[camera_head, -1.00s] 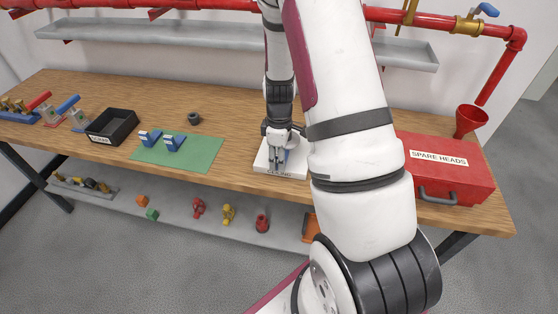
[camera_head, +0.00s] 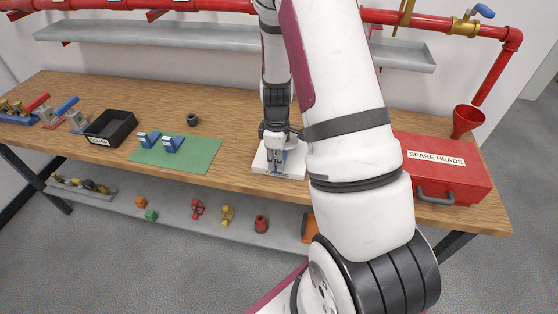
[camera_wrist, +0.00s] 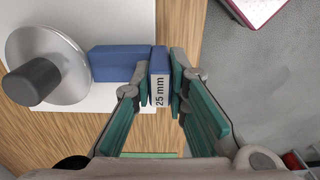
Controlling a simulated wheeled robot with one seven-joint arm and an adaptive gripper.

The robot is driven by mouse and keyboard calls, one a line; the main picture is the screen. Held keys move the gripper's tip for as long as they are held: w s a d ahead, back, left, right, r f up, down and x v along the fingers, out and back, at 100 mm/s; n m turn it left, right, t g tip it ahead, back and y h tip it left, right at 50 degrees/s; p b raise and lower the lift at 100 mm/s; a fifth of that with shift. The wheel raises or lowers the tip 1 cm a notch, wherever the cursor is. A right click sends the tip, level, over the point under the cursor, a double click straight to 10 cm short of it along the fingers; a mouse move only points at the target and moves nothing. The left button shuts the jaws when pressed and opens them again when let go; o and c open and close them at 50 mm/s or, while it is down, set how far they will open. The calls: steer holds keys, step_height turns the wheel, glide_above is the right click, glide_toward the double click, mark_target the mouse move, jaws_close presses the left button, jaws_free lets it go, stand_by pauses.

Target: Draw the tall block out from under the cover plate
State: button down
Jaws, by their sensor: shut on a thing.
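The cover plate (camera_wrist: 62,52) is a silver disc with a dark knob, at the left of the wrist view over a white board (camera_wrist: 118,22). The tall blue block (camera_wrist: 159,62), labelled 25 mm, stands between the fingertips of my gripper (camera_wrist: 159,84). My gripper is shut on it from both sides. A lower blue arm of the block reaches left to the disc's rim; I cannot tell how far it goes under. In the head view my gripper (camera_head: 276,164) is low over the white board (camera_head: 262,166), largely hiding block and plate.
A green mat (camera_head: 205,152) with two similar blue blocks (camera_head: 172,144) lies to the left, beside a black tray (camera_head: 108,130). A red SPARE HEADS case (camera_head: 440,165) and a red funnel (camera_head: 467,120) stand right. Wood between mat and board is clear.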

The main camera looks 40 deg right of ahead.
steer(key=shift+s+a, duration=0.2)
steer(key=shift+s+a, duration=0.2)
steer(key=shift+a, duration=0.1)
steer(key=shift+s+a+p, duration=0.2)
steer(key=shift+a+p, duration=0.05)
steer(key=shift+p, duration=0.15)
steer(key=shift+s+a, duration=0.2)
steer(key=shift+a, duration=0.05)
steer(key=shift+a, duration=0.1)
steer(key=shift+r, duration=0.1)
step_height(320, 180, up, 4)
steer(key=shift+f+p, duration=0.1)
steer(key=shift+p, duration=1.1)
